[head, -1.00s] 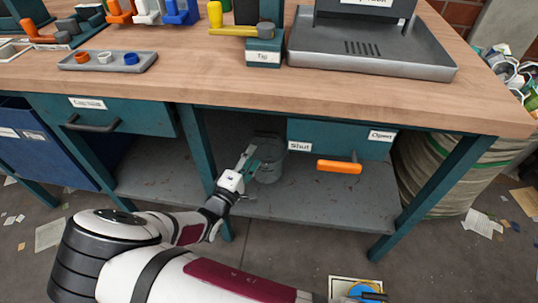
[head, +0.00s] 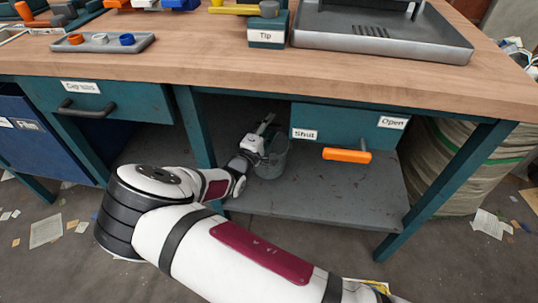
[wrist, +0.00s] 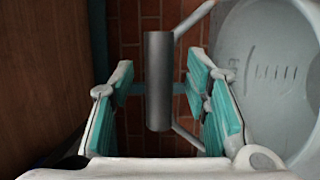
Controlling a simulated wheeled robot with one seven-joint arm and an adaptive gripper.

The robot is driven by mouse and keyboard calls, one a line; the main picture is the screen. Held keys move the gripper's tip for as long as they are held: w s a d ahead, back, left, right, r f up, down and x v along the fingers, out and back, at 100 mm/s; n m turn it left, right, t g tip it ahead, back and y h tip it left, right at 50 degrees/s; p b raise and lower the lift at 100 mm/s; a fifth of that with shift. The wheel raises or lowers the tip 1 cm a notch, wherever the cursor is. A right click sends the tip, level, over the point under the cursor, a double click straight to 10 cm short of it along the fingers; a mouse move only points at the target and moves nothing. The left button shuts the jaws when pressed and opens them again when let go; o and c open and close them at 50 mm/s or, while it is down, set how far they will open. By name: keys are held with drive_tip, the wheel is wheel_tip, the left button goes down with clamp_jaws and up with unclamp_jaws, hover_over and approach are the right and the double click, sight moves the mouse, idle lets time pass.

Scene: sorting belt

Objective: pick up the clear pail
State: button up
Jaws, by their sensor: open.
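The clear pail (head: 272,164) stands on the lower shelf under the workbench, below and left of the drawer with the orange handle. In the wrist view the pail (wrist: 268,70) fills the right side, with marks on its wall. Its wire bail carries a grey cylindrical grip (wrist: 158,108). My gripper (head: 264,132) is at the pail's upper left in the head view and hides part of its rim. In the wrist view my gripper (wrist: 160,78) is open, with teal pads on either side of the grey grip. I see gaps between the pads and the grip.
The bench top (head: 200,62) overhangs the shelf (head: 320,195). A teal table leg (head: 194,125) stands close left of my gripper. The drawer (head: 348,125) with its orange handle (head: 347,155) hangs to the right. The shelf right of the pail is clear.

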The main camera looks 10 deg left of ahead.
drive_tip(key=shift+w, duration=0.1)
clamp_jaws()
